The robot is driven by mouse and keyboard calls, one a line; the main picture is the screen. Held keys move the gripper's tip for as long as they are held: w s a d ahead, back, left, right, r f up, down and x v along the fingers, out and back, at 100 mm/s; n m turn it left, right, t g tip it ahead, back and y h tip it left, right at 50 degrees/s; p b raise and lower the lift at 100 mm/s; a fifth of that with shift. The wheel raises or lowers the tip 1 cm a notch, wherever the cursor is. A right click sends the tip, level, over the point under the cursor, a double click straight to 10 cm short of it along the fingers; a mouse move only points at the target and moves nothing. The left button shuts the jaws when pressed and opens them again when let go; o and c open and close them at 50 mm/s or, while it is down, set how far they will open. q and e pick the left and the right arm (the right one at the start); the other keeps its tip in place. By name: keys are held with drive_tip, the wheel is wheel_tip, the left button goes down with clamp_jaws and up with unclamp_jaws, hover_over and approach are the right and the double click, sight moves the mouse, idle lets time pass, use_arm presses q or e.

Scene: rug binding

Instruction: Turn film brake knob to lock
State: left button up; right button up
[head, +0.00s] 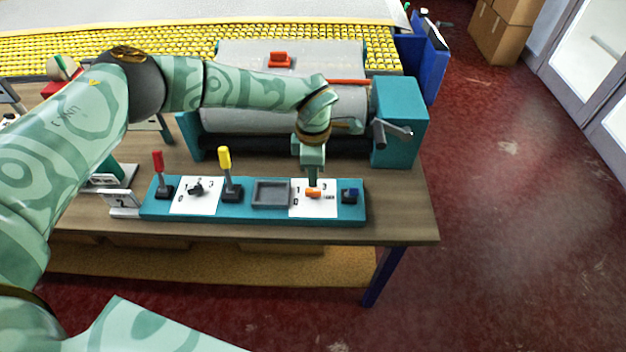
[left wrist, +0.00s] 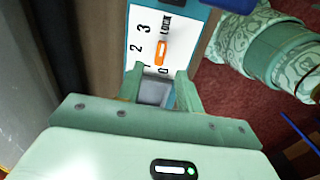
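The orange knob (head: 314,193) sits on a white dial plate (head: 301,207) at the right part of the teal control panel (head: 240,216). In the left wrist view the orange knob (left wrist: 161,52) lies lengthwise up and down the picture, among the marks 0, 1, 2, 3 and LOCK. Which mark it points to I cannot tell for sure. My left gripper (head: 313,181) points down just over the knob. In the left wrist view its fingers (left wrist: 160,72) are apart, with the knob showing beyond the gap between the tips. My right gripper is not in view.
Behind stands a roller machine with a teal end housing (head: 400,115) and a crank (head: 381,132).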

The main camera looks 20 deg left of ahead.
sight(313, 190)
use_arm(q)
wheel_tip(313, 190, up, 10)
drive_tip(key=p, duration=0.1)
drive_tip(key=shift+f, duration=0.15)
